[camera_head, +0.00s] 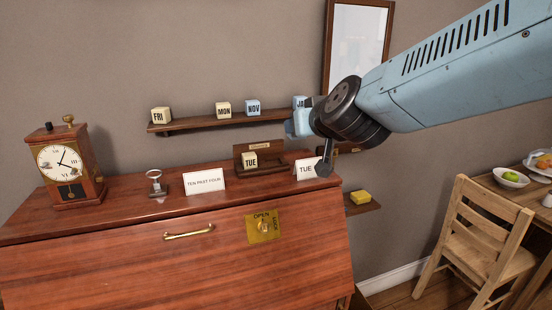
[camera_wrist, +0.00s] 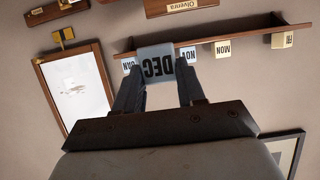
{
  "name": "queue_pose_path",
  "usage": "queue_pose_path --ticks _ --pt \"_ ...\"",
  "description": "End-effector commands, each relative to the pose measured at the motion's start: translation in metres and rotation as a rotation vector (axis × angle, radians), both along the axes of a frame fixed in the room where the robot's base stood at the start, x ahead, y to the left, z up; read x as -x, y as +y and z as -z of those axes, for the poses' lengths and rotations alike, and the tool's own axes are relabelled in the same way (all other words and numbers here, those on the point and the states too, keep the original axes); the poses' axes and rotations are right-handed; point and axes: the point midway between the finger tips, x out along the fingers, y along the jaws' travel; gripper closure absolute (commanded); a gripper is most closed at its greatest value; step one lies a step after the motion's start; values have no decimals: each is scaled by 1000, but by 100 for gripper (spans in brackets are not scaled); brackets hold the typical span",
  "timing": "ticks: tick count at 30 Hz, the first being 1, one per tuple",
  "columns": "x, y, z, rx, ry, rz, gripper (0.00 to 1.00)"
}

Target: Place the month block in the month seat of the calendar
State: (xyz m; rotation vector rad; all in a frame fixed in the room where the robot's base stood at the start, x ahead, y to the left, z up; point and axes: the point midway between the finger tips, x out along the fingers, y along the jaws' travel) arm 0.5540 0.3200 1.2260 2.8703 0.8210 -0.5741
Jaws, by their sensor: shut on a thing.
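My gripper (camera_wrist: 161,82) is shut on a light-blue block marked DEC (camera_wrist: 157,63), which looks upside down in the wrist view. In the head view my gripper (camera_head: 301,123) holds the blue block (camera_head: 301,122) in front of the wall shelf's right end, above and right of the calendar. The calendar (camera_head: 258,146) is a dark wooden stand with a small plate, on top of the desk. A cream TUE block (camera_head: 250,160) sits in its left part. The part to the right of TUE looks empty.
The wall shelf (camera_head: 200,124) holds FRI, MON, NOV and JAN blocks. On the desk are a clock (camera_head: 70,165), a metal key-like piece (camera_head: 156,183), a white card (camera_head: 204,181) and a TUE card (camera_head: 306,169). A picture frame (camera_head: 357,45) hangs behind my arm.

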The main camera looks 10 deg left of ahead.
Motion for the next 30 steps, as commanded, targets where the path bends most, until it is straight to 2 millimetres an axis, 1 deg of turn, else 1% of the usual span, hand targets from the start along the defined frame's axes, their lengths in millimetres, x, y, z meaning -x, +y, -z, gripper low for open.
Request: queue_pose_path --ticks 1,15,24,30 --pt "-5 5 5 2 4 -1 90" --pt "-59 45 35 2 1 8 90" --pt "-83 66 73 4 2 8 90" --pt "-92 72 85 1 1 9 90"
